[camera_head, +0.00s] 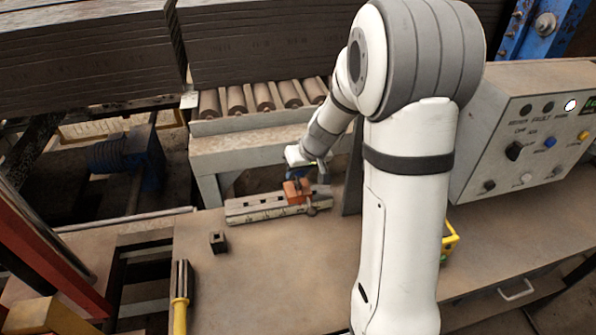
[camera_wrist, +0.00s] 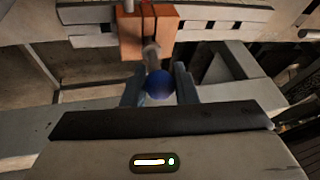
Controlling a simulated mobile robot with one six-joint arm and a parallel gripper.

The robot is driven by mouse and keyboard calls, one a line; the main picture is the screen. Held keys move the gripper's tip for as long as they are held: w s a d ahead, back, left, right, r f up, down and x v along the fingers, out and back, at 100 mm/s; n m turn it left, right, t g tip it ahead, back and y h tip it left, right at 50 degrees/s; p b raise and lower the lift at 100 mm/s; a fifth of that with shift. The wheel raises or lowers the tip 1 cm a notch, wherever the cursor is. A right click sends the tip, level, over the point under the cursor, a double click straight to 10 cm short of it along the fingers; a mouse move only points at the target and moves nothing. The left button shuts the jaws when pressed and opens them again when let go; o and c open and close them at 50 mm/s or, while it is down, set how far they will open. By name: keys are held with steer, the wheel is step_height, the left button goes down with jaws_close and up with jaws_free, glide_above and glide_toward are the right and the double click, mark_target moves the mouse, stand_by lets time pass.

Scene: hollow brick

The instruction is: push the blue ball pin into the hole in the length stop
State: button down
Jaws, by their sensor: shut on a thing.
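The blue ball pin (camera_wrist: 160,86) is held between the two fingers of my gripper (camera_wrist: 159,84) in the wrist view. Its grey shank points away from my gripper toward the orange length stop (camera_wrist: 133,40). The shank's tip is at or just in front of the stop's near edge; whether it is inside the hole I cannot tell. In the head view my gripper (camera_head: 305,177) is at the orange length stop (camera_head: 292,193), which sits on a pale slotted rail (camera_head: 250,207). The hole itself is hidden, and the pin is not clear in the head view.
A small dark hollow block (camera_head: 218,241) and a yellow-handled tool (camera_head: 180,297) lie on the bench (camera_head: 265,275) left of my arm. A roller conveyor (camera_head: 262,98) is behind the rail. A control box (camera_head: 530,135) stands at right. The front middle of the bench is clear.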

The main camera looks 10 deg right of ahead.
steer(key=shift+f+b, duration=0.7)
steer(key=shift+b, duration=0.05)
steer(key=c, duration=1.1)
jaws_free()
steer(key=shift+r, duration=0.1)
steer(key=v, duration=0.7)
steer(key=shift+s+d+r, duration=0.15)
steer(key=shift+r, duration=0.15)
steer(key=s+r+h, duration=0.1)
steer(key=s, duration=0.6)
steer(key=s+a+r+m+g+h, duration=0.1)
steer(key=s+r, duration=0.1)
steer(key=s, duration=0.6)
steer(key=s+r, duration=0.1)
steer(key=s, duration=0.7)
steer(key=shift+a+r+m+h, duration=0.25)
steer(key=shift+a+m+h, duration=0.15)
